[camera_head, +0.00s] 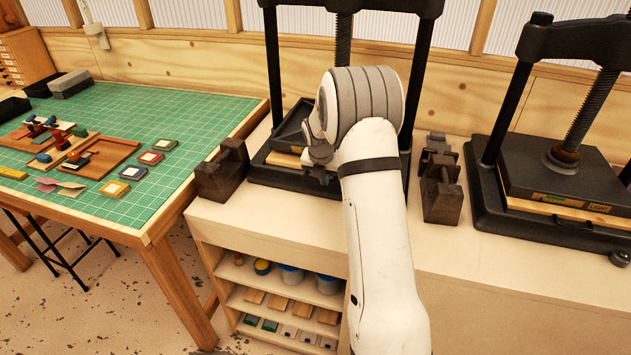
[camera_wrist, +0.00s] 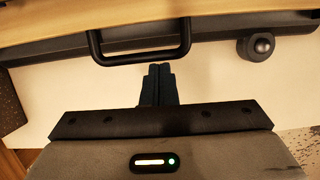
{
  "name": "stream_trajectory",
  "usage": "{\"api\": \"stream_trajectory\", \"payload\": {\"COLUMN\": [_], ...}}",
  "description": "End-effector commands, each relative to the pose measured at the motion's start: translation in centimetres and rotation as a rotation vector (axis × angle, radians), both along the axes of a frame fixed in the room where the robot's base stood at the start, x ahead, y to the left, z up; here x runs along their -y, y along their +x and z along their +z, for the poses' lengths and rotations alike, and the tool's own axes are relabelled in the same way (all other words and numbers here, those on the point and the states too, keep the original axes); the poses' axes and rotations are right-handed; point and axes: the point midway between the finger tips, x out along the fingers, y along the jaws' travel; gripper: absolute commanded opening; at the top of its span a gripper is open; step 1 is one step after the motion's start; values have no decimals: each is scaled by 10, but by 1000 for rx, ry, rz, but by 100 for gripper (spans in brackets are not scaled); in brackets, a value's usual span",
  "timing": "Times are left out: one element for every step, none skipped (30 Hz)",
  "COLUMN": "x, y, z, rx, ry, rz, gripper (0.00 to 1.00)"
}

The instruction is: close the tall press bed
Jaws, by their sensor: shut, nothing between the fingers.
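The tall press (camera_head: 273,60) is the left of two black screw presses, and my arm covers much of its front. Part of its bed, a pale board over a dark base (camera_head: 285,160), shows left of my arm. How far out the bed sits is hard to tell. In the wrist view, the bed's dark front edge (camera_wrist: 215,27) carries a black bar handle (camera_wrist: 140,57). My gripper (camera_wrist: 158,70) is shut and empty, its fingertips right at the handle's bar, slightly right of its middle. Whether they touch it is unclear.
A round black knob (camera_wrist: 261,45) sits right of the handle. Dark blocks (camera_head: 222,172) (camera_head: 440,190) stand on the counter either side of the tall press. A second press (camera_head: 560,180) stands at right. A green-matted table (camera_head: 200,110) is at left.

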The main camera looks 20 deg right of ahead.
Motion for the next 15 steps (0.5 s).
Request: {"api": "stream_trajectory", "payload": {"x": [-1,-2,-3,-4,-4,-6,-6,-7,-8,-9,-9,-10,-10,-10,-11], "y": [3,4,5,6,7,8,8,9,9,10,10,10,9,9,9], "z": [0,0,1,1,1,1,2,2,2,2,2,2,2,2,1], "rx": [3,4,6,7,8,9,10,12,13,13,13,13,12,11,10], "ry": [-1,-1,-1,-1,-1,-2,-2,-2,-2,-2,-2,-2,-2,-2,-2], "rz": [7,9,12,14,17,19,20,21,23,24,25,25,25,25,26], "gripper": [0,0,0,0,0,0,0,0,0,0,0,0,0,0,0]}}
